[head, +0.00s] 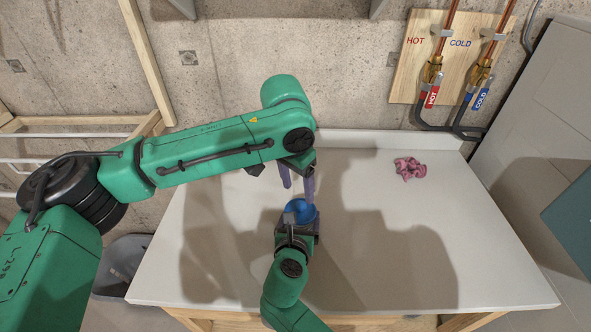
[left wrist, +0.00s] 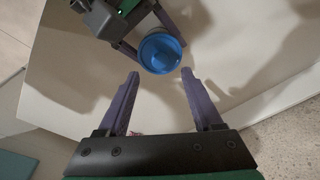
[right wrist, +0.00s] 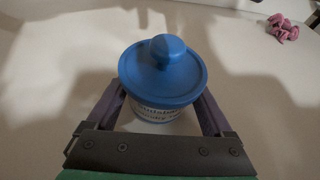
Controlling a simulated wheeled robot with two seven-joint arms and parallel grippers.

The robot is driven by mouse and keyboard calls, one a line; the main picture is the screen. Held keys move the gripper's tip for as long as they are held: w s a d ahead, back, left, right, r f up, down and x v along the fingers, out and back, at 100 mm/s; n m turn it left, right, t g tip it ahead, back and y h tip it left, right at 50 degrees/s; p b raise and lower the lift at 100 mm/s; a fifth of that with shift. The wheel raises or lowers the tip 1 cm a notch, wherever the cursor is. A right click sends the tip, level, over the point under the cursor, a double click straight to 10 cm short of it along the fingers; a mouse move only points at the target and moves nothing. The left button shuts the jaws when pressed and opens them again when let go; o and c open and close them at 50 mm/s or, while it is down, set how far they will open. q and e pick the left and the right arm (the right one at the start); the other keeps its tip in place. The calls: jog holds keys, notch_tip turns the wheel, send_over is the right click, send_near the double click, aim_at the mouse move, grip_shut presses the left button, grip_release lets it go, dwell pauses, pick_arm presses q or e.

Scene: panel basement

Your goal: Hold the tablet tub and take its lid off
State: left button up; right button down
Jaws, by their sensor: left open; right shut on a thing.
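The tablet tub (right wrist: 164,116) is a white, labelled round tub standing on the table, clearest in the right wrist view. Its blue lid (right wrist: 160,75) with a round knob sits on top; the lid also shows in the head view (head: 300,210) and the left wrist view (left wrist: 160,53). My right gripper (right wrist: 160,112) is shut on the tub's body, one finger on each side, below the lid. My left gripper (left wrist: 158,75) is open and empty, its fingers pointing at the lid from a little way off. In the head view it hangs above and behind the tub.
The white table (head: 380,260) is mostly clear. A concrete wall stands behind, with a wooden board (head: 415,60) carrying hot and cold pipes. A grey bin (head: 122,262) stands at the table's left.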

aim_at(301, 204)
pick_arm(q)
jog(key=f, duration=0.5)
jog(key=shift+w+d+f, duration=0.3)
jog(key=shift+w+f, duration=0.05)
jog(key=shift+f, duration=0.05)
grip_shut()
jog(key=shift+r, duration=0.3)
jog(key=shift+r, duration=0.9)
